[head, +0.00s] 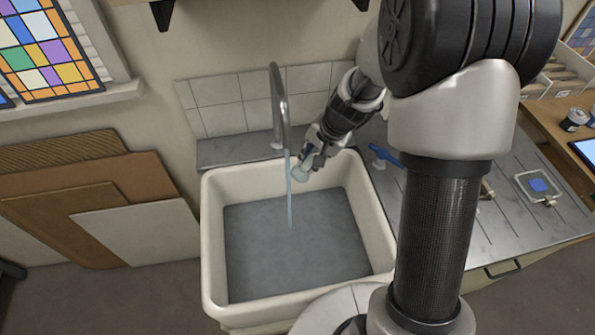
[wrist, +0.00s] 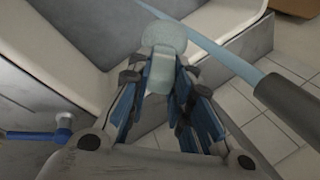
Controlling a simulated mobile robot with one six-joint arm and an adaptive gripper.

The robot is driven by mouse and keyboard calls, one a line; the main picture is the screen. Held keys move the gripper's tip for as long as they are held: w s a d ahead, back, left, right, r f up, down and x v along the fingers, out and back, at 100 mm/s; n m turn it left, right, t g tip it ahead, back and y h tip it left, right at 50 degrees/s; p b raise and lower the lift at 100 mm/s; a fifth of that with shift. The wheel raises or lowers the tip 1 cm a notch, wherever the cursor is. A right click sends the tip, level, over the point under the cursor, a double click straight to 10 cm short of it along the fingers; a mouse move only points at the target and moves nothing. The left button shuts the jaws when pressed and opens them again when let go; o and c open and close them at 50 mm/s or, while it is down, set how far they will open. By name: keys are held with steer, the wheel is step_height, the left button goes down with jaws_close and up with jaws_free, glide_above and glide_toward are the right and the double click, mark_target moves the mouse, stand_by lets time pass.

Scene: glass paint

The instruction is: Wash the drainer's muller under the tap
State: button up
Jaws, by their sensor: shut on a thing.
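My gripper (head: 311,158) is shut on the muller (head: 302,173), a pale glassy piece with a rounded end. In the wrist view the muller (wrist: 163,38) sticks out beyond the fingertips (wrist: 160,82). The tap (head: 279,100) is a grey curved spout behind the sink. A thin pale-blue stream of water (head: 290,190) falls from it into the sink. The muller is above the sink (head: 213,240), just right of the stream in the head view. The stream also shows in the wrist view (wrist: 205,42), beside the muller; whether they touch, I cannot tell.
A grey drainer (head: 490,225) lies right of the sink. Boards (head: 140,225) lean on the wall at left. A tiled splashback (head: 222,105) stands behind the sink.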

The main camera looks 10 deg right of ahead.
steer(key=s+d+b, duration=0.2)
steer(key=s+d, duration=0.1)
steer(key=d, duration=0.2)
steer(key=shift+s+d, duration=0.3)
steer(key=shift+s, duration=0.05)
stand_by(1.3)
steer(key=s+d+r+p, duration=0.1)
steer(key=s+d+r, duration=0.1)
steer(key=d+r, duration=0.2)
steer(key=shift+s, duration=0.35)
steer(key=shift+d, duration=0.1)
stand_by(0.7)
